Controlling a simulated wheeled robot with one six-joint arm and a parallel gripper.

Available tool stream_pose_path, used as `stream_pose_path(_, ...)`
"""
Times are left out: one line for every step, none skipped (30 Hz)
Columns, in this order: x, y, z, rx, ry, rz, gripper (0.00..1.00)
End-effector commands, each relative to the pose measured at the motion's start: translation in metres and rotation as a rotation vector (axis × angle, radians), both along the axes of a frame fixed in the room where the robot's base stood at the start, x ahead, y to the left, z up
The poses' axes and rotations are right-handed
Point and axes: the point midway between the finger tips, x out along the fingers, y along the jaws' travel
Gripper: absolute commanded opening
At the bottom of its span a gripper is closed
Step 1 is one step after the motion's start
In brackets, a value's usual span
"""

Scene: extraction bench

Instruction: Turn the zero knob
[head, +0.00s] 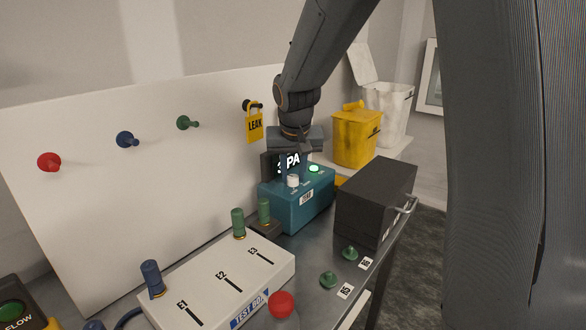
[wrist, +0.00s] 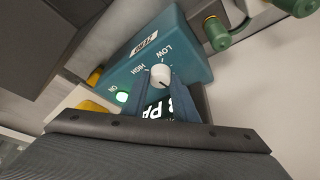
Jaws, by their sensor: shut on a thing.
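The zero knob (head: 293,181) is a small white dial on top of a teal meter box (head: 311,212) in the head view. In the wrist view the white knob (wrist: 160,75) sits between LOW and HIGH marks on the teal box (wrist: 190,53). A white label (wrist: 144,43) is on the box's side. My gripper (wrist: 160,83) reaches down from above, its two blue fingers on either side of the knob, shut on it. The dark display (head: 290,160) is partly hidden by my gripper. A green lamp (wrist: 122,97) marked ON glows beside the knob.
A black box (head: 372,205) stands right of the meter. A white test box (head: 215,285) with blue and green plugs lies in front. A white board (head: 130,215) with pegs and a yellow LEAK tag (head: 255,126) rises behind. A yellow bin (head: 355,138) is at the back.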

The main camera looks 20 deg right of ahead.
Motion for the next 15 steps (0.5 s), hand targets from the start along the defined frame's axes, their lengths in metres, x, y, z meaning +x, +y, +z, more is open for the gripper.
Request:
stream_pose_path(-0.0007, -0.001, 0.0031, 0.001, 0.0, 0.025, 0.04)
stream_pose_path(-0.0009, -0.0014, 0.003, 0.001, 0.001, 0.046, 0.04)
stream_pose_path(-0.0007, -0.0017, 0.0031, 0.001, 0.0, 0.072, 0.04)
stream_pose_path(-0.0006, -0.0019, 0.0032, 0.001, -0.001, 0.091, 0.04)
stream_pose_path(-0.0005, -0.002, 0.0032, 0.001, -0.001, 0.111, 0.04)
stream_pose_path(-0.0005, -0.0019, 0.0031, 0.001, -0.001, 0.136, 0.04)
stream_pose_path(-0.0003, -0.002, 0.0029, 0.001, -0.001, 0.153, 0.04)
stream_pose_path(-0.0001, -0.0021, 0.0026, 0.001, -0.002, 0.173, 0.04)
stream_pose_path(0.0002, -0.0024, 0.0023, 0.001, -0.002, 0.195, 0.04)
stream_pose_path(0.0003, -0.0025, 0.0021, 0.001, -0.002, 0.211, 0.04)
stream_pose_path(0.0004, -0.0028, 0.0018, 0.001, -0.002, 0.227, 0.04)
stream_pose_path(0.0007, -0.0029, 0.0016, 0.001, -0.003, 0.246, 0.04)
stream_pose_path(0.0008, -0.0029, 0.0014, 0.001, -0.003, 0.261, 0.04)
stream_pose_path(0.0009, -0.0028, 0.0013, 0.001, -0.003, 0.273, 0.04)
stream_pose_path(0.001, -0.0027, 0.0012, 0.001, -0.003, 0.29, 0.04)
